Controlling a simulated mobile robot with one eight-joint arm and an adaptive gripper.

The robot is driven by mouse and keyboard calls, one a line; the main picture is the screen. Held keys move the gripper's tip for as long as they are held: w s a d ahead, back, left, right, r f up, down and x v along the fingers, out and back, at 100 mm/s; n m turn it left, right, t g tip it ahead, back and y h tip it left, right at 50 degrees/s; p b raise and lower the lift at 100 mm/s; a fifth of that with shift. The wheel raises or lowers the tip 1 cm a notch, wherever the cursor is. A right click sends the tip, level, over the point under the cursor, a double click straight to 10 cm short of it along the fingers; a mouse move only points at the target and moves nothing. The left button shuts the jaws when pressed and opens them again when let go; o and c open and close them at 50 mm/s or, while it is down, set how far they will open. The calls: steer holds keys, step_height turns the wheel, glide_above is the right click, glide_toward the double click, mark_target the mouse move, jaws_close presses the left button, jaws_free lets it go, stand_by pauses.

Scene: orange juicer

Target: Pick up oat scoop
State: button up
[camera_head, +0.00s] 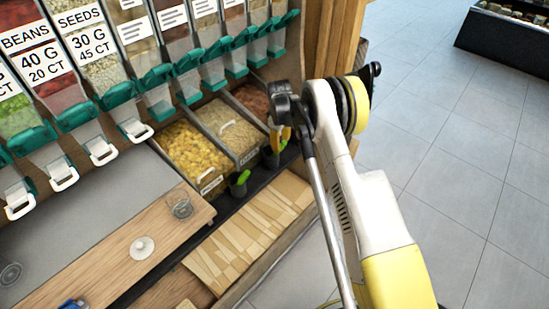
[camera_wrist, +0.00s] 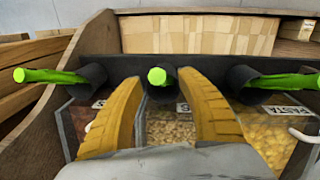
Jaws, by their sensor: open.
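Three bright green handles stand in dark cups in a row in the wrist view: the left handle (camera_wrist: 48,76), the middle handle (camera_wrist: 157,76) and the right handle (camera_wrist: 285,81). The middle one is in front of a bin label ending in "S", mostly hidden, so I cannot read whether it is the oat scoop. The right one is by the label "PASTA". My gripper (camera_wrist: 158,82) is open, its two yellow fingers on either side of the middle handle with gaps showing. In the head view my gripper (camera_head: 281,138) is over the dark rail, partly hidden by my arm.
Food bins stand behind the cups: a yellow pasta bin (camera_head: 197,150), a pale flake bin (camera_head: 233,130) and a reddish bin (camera_head: 252,100). Dispensers with teal spouts (camera_head: 187,90) hang above.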

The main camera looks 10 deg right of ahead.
step_height(320, 180, down, 3)
steer(key=shift+w+d+r+b, duration=0.1)
steer(key=shift+w+b, duration=0.05)
steer(key=shift+b, duration=0.15)
jaws_close()
